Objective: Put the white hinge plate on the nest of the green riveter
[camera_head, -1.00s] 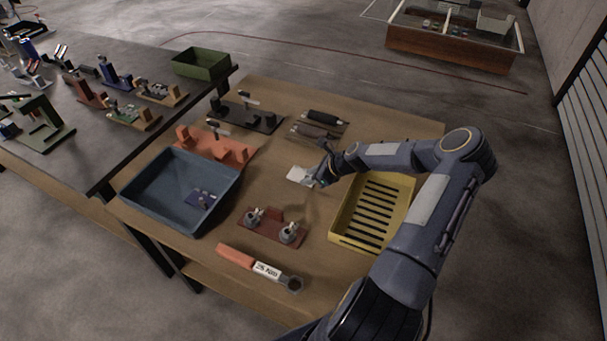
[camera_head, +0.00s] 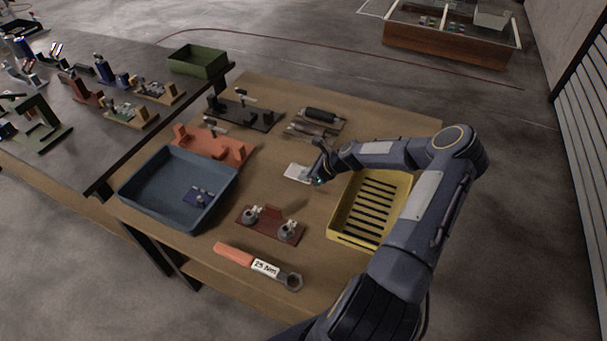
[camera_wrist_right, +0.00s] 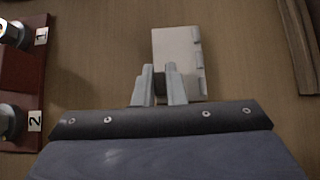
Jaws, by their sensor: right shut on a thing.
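The white hinge plate (camera_head: 297,172) is a small pale rectangle over the wooden table, left of the yellow tray. It also shows in the right wrist view (camera_wrist_right: 182,55), with hinge knuckles along its right edge. My right gripper (camera_head: 317,180) is shut on the near part of the plate; its two fingers (camera_wrist_right: 160,86) show close together in the wrist view. I cannot tell whether the plate is clear of the table. The green riveter (camera_head: 40,122) stands on the dark table at the far left; its nest is too small to make out. My left gripper is not in view.
The yellow slotted tray (camera_head: 335,236) is right of the gripper. A blue bin (camera_head: 130,200), an orange fixture (camera_head: 222,150), a red fixture (camera_head: 271,224) and a torque wrench (camera_head: 262,267) lie on the wooden table. A green bin (camera_head: 197,62) and several fixtures crowd the dark table.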

